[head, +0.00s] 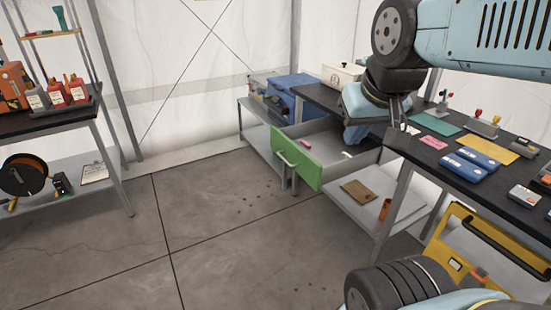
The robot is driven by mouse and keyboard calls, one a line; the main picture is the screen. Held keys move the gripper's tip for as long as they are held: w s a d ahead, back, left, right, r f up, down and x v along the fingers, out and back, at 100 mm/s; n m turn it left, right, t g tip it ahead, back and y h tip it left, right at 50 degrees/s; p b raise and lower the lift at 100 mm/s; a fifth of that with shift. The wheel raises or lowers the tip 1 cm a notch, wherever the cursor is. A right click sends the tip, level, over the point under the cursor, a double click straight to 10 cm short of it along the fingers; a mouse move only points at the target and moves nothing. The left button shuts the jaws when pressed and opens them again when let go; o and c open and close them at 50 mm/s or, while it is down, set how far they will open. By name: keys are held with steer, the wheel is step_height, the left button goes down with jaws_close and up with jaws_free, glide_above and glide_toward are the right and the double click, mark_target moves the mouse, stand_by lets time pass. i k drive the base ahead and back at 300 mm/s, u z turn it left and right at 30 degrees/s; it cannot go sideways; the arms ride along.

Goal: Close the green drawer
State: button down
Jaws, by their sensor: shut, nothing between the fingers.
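The green drawer (294,160) is pulled out from under the dark worktop (470,172), with its green front standing well clear of the desk. A grey bar handle (284,160) is on the front. Inside the grey drawer lie a pink item (304,144) and a small white item (346,155). My gripper (398,112) is shut and empty, at the rear right of the open drawer near the worktop edge. It looks apart from the green front and handle. My arm hides part of the drawer's rear, and the fingertips are hard to make out.
A shelf below the drawer holds a brown board (359,191). A blue box (291,94) and a white box (342,76) stand behind. A workbench (50,122) stands left. Open concrete floor lies before the drawer.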

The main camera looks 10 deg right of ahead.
mark_target(325, 163)
steer(key=z, duration=0.3)
steer(key=i, duration=1.4)
steer(key=u, duration=0.7)
steer(key=k, duration=1.3)
steer(key=z, duration=0.4)
steer(key=i, duration=0.8)
steer(key=u, duration=0.05)
